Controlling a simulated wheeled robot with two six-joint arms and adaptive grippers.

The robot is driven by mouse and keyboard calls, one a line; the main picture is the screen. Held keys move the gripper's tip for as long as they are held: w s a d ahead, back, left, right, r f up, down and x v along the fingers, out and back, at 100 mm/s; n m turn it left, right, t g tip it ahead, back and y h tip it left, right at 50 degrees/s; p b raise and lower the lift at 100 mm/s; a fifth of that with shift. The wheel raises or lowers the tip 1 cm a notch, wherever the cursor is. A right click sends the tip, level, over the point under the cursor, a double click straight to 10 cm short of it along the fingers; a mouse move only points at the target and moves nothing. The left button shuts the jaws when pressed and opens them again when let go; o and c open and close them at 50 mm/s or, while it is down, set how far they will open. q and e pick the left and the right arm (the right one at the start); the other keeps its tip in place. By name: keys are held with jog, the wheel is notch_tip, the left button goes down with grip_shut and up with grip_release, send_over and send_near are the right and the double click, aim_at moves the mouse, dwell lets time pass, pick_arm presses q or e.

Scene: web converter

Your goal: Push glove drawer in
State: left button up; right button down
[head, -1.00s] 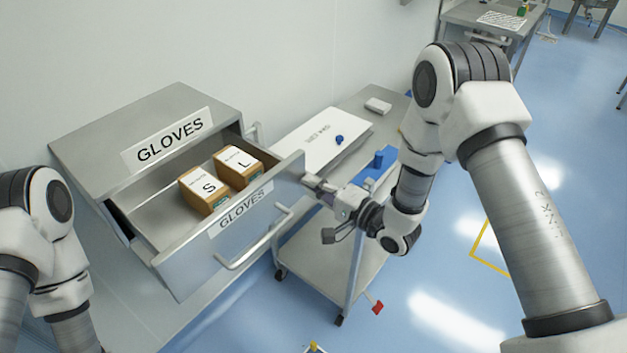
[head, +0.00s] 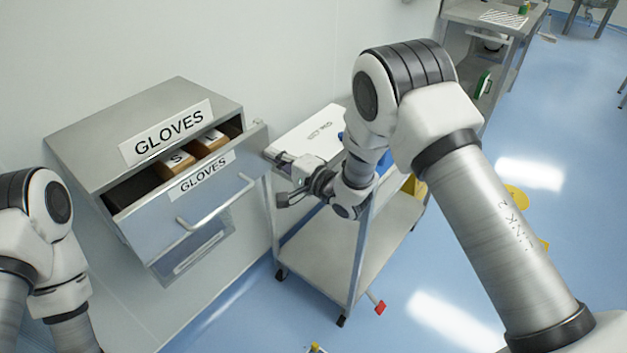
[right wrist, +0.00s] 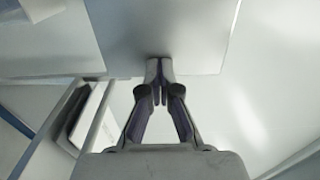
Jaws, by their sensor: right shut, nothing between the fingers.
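The glove drawer (head: 165,231) is a grey metal drawer with a GLOVES label and a bar handle. It stands partly out of its metal cabinet (head: 80,140). Glove boxes marked S (head: 178,163) and L (head: 210,140) show in the gap, partly hidden by the drawer front. My right gripper (head: 272,155) is shut and empty, its tips at the right end of the drawer front. In the right wrist view the shut fingertips (right wrist: 159,64) meet the edge of a pale panel. My left arm is at the left edge; its gripper is out of view.
A metal trolley (head: 335,240) with shelves stands right of the cabinet, under my right arm. A white sheet (head: 305,130) lies on its top. A bench (head: 490,15) stands at the back right. Blue floor is open in front.

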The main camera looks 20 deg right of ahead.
jog(key=x, duration=0.5)
jog(key=shift+f+b, duration=0.2)
jog(key=shift+b, duration=0.2)
jog(key=shift+w+a+r, duration=0.15)
jog(key=shift+w+a, duration=0.2)
jog(key=shift+w, duration=0.1)
pick_arm(q)
jog(key=shift+w+a+f, duration=0.2)
jog(key=shift+w+f, duration=0.15)
jog(key=shift+f, duration=0.2)
pick_arm(e)
jog(key=shift+r, duration=0.15)
jog(key=shift+w+r, duration=0.1)
jog(key=shift+d, duration=0.1)
